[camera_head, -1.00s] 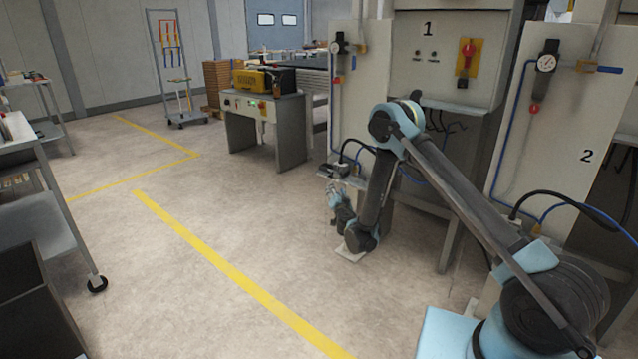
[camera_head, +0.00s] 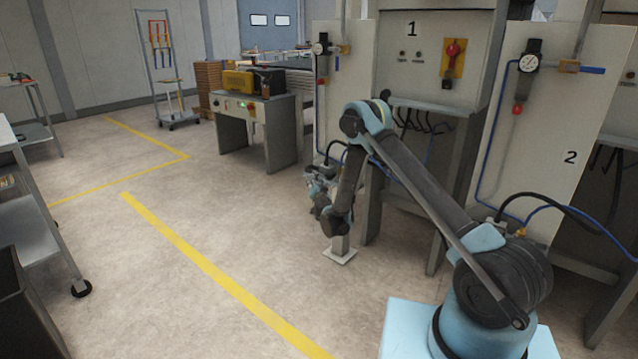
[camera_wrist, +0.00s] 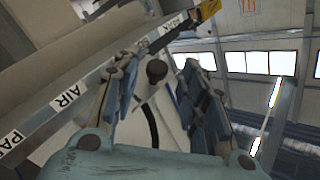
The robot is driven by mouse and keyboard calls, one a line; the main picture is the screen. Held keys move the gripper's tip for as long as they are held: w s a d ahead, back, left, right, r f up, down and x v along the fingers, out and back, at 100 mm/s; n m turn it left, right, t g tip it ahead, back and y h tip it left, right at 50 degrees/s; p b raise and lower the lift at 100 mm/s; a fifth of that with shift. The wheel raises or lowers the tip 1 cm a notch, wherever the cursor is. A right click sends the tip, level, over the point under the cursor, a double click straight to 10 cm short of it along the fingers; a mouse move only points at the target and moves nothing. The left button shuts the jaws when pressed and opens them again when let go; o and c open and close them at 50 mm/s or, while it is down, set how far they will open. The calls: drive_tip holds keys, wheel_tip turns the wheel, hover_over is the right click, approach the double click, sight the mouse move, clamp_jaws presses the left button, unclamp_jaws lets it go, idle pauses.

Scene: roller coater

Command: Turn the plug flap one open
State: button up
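My gripper (camera_head: 320,183) is low at the left front edge of cabinet 1 (camera_head: 411,55), partly hidden by my arm in the head view. In the wrist view my gripper (camera_wrist: 160,72) has its two blue fingers spread apart. A dark round knob or plug (camera_wrist: 157,70) shows between the fingers, with a black cable (camera_wrist: 152,125) below it. I cannot tell whether the fingers touch it. A grey ledge (camera_wrist: 80,92) with the labels AIR and PAINT runs beside the left finger. I cannot clearly make out the plug flap in either view.
Cabinet 2 (camera_head: 560,110) stands to the right, with a blue hose and black cable. A grey metal table (camera_head: 267,115) with a yellow box stands behind. A trolley (camera_head: 35,210) is at the left. The floor between is clear.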

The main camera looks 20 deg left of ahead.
drive_tip(key=shift+w+a, duration=0.1)
drive_tip(key=shift+w, duration=0.45)
drive_tip(key=shift+w, duration=0.1)
clamp_jaws()
drive_tip(key=shift+f, duration=0.25)
drive_tip(key=shift+d+f+n+t+y, duration=0.1)
drive_tip(key=shift+f+n+t+y, duration=0.35)
drive_tip(key=shift+n, duration=0.4)
drive_tip(key=shift+d+f+n+t+y, duration=0.1)
drive_tip(key=shift+f+n+t+y, duration=0.35)
drive_tip(key=shift+n, duration=0.45)
drive_tip(key=shift+f+n+t+y, duration=0.3)
drive_tip(key=shift+n+t+y, duration=0.25)
drive_tip(key=shift+n, duration=0.3)
unclamp_jaws()
